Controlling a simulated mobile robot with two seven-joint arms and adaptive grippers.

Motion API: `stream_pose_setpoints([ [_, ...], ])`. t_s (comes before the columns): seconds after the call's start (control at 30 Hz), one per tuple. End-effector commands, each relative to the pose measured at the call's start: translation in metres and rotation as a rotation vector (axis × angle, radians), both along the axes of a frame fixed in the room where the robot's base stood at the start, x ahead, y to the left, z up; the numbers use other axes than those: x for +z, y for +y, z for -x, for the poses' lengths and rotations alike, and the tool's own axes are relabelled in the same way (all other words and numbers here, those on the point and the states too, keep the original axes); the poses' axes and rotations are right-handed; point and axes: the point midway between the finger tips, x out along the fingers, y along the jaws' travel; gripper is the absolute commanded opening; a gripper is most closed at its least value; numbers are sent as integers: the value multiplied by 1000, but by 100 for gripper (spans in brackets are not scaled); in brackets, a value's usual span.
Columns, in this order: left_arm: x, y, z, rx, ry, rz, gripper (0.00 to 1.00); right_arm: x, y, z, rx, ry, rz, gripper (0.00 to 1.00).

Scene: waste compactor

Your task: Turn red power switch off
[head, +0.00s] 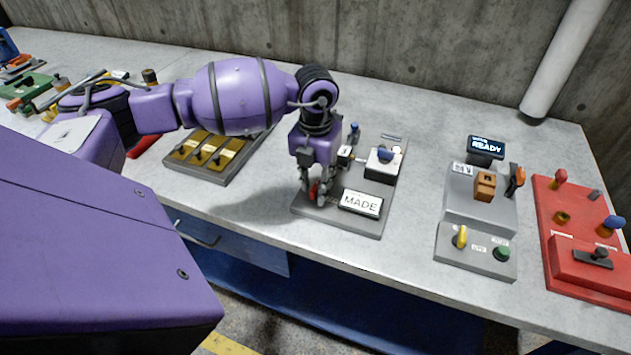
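The red power switch (313,191) is a small red piece at the front left of a grey panel (345,222) on the bench. It is mostly hidden by my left gripper (313,194), which points down over it with a finger on either side. I cannot tell whether the fingers touch the red piece or stand apart from it, nor which way the switch is set. A sign reading MADE (360,203) is right of the gripper on the same panel. My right gripper is not in view.
A white box with a blue knob (384,157) stands behind the sign. To the right are a grey unit with a READY screen (486,147) and a red control panel (562,235). A panel with brass switches (205,150) lies to the left. A concrete wall is behind.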

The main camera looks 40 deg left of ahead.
Motion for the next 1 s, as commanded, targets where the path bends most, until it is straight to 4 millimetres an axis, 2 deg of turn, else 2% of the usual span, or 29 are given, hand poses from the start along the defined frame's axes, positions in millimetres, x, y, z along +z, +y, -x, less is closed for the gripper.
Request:
stream_pose_setpoints([
  [0.17,0,0,0,0,0,0,29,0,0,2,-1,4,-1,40],
  [0.4,0,0,0,-1,0,0,0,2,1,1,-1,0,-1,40],
  [0.77,0,0,0,-23,0,0,0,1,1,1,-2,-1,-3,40],
  [1.0,-1,0,-1,-133,0,0,0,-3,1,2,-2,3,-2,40],
])
